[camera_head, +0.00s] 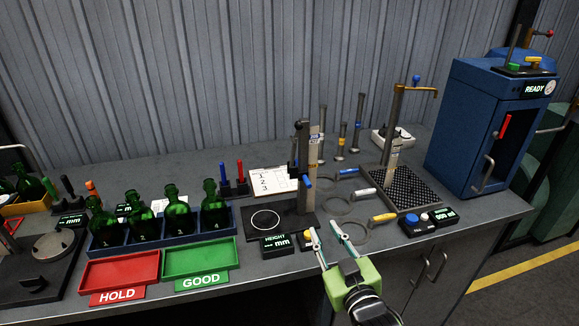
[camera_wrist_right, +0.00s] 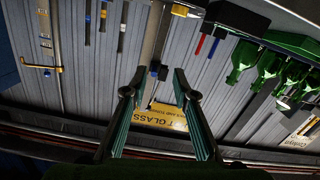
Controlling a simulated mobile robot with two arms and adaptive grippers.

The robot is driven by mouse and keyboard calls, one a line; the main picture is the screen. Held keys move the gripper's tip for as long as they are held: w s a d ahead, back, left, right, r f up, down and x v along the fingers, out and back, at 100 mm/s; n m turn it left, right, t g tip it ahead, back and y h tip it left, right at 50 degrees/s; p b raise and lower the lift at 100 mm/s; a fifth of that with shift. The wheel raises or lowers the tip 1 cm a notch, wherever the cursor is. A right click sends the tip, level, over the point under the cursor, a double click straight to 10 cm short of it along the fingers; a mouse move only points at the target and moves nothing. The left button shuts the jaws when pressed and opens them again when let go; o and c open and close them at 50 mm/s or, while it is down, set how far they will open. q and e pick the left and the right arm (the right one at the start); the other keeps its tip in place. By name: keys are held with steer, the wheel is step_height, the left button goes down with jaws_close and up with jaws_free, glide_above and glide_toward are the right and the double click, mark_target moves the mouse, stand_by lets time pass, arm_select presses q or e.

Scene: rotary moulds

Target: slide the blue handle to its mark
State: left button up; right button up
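The blue handle (camera_head: 308,182) sticks out from the carriage on the upright column (camera_head: 304,150) of the height gauge, low on that column. It also shows in the wrist view (camera_wrist_right: 162,72), beyond the fingertips and roughly between them. A pale strip with a small label (camera_head: 314,138) runs up the column; which line is the handle's mark is too small to tell. My right gripper (camera_head: 323,230) is open and empty, in front of and below the handle and apart from it. In the wrist view its two fingers (camera_wrist_right: 158,84) are spread. My left gripper is out of view.
The gauge's dark base (camera_head: 285,224) and HEIGHT display (camera_head: 276,247) stand left of my right gripper. Ring gauges, one with a yellow handle (camera_head: 383,217), lie to the right. Green bottles (camera_head: 176,217) stand in a blue rack at left, behind red (camera_head: 120,270) and green trays (camera_head: 200,259).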

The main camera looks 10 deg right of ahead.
glide_toward(310, 188)
steer(key=shift+t, duration=0.4)
steer(key=w+p, duration=0.1)
steer(key=w, duration=0.2)
steer(key=w+p, duration=0.1)
steer(key=w, duration=0.3)
steer(key=w+p, duration=0.1)
steer(key=w, duration=0.2)
steer(key=shift+w+a+f, duration=0.1)
steer(key=shift+w+f, duration=0.1)
steer(key=shift+f, duration=0.1)
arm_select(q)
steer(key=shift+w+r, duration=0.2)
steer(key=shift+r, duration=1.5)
arm_select(e)
steer(key=shift+w, duration=0.6)
jaws_close()
